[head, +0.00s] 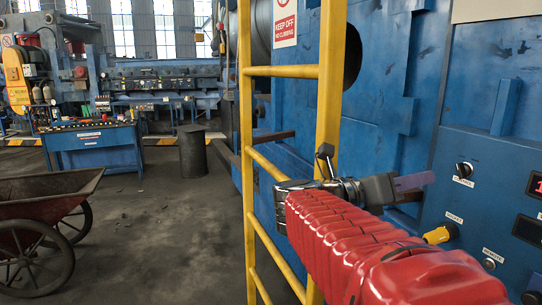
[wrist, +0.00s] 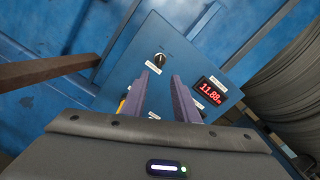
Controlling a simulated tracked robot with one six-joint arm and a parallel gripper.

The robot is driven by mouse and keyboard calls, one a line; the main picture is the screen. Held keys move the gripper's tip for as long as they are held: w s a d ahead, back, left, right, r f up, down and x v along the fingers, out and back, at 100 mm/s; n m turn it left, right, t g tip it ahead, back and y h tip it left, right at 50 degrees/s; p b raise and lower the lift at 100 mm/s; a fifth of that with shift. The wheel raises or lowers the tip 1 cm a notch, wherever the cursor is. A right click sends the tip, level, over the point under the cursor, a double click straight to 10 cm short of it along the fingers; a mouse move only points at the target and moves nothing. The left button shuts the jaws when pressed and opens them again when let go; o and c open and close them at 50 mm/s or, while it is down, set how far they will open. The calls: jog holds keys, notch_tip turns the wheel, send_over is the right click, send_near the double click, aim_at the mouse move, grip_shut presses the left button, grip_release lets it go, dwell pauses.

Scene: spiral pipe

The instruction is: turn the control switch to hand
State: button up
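A blue control panel (head: 485,215) stands at the right in the head view. It carries a black rotary switch (head: 463,169) with a small white label below it, too small to read. The same switch shows in the wrist view (wrist: 159,60), just beyond my fingertips. I cannot read which position it points to. My gripper (head: 428,180) is at the left of the switch in the head view, its purple fingers pointing at the panel. In the wrist view my gripper (wrist: 159,76) is open, with nothing between its fingers and a gap before the switch.
A yellow ladder (head: 329,90) stands close by my arm. The panel also has a yellow part (head: 440,234), another knob (head: 489,264) and a red digital display (wrist: 211,91). A wheelbarrow (head: 40,215) stands at the left. Open floor lies in the middle.

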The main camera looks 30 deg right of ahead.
aim_at(459, 170)
jog(key=shift+s+d, duration=0.35)
jog(key=shift+d, duration=1.9)
jog(key=shift+s+d, duration=0.4)
jog(key=shift+d, duration=1.9)
jog(key=shift+s+d, duration=0.35)
jog(key=shift+d, duration=1.9)
jog(key=c, duration=0.6)
jog(key=shift+a, duration=0.15)
grip_shut()
jog(key=shift+m, duration=0.4)
jog(key=m, duration=1.1)
jog(key=shift+s, duration=0.15)
